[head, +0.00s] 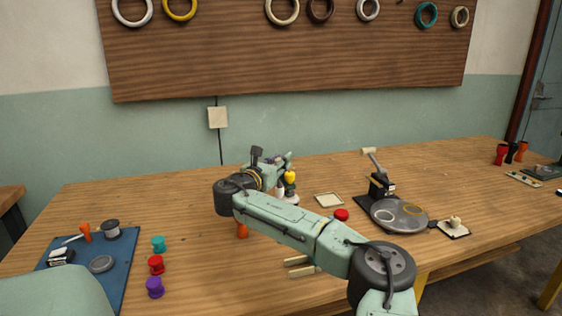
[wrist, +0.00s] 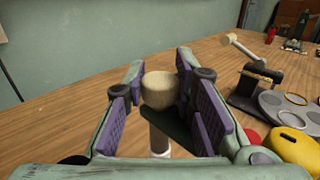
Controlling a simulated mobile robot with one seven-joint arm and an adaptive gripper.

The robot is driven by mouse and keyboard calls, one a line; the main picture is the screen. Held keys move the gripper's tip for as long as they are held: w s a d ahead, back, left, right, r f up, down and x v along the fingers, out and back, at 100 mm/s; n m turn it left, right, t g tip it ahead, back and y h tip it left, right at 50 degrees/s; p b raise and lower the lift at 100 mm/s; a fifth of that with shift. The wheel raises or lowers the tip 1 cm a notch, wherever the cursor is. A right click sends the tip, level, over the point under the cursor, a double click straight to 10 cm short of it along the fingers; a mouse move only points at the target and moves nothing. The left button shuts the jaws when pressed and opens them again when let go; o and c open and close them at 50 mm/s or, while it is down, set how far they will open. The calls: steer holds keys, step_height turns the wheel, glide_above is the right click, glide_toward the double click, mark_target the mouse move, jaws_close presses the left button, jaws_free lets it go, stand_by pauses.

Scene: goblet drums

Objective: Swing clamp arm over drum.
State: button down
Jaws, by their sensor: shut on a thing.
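The clamp stand (head: 381,185) is black, with a pale-tipped lever arm (head: 372,160) tilted up and back, away from its round grey plate (head: 398,216). In the wrist view the stand (wrist: 246,92) is at the right, with its raised lever arm (wrist: 240,46). I see no drum under the lever. My gripper (head: 283,167) is well left of the stand. In the wrist view it (wrist: 160,100) is shut on a cream-topped piece (wrist: 160,88) with a white stem below. The lower end of that piece is hidden.
A yellow-topped item (head: 290,176) stands beside my gripper. Goblet-shaped pieces in teal (head: 158,244), red (head: 156,264) and purple (head: 155,287) stand by a blue mat (head: 122,275). A red piece (head: 341,214) and a tray (head: 328,200) lie between gripper and stand.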

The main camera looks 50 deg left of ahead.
steer(key=c, duration=1.3)
jaws_free()
steer(key=v, duration=1.2)
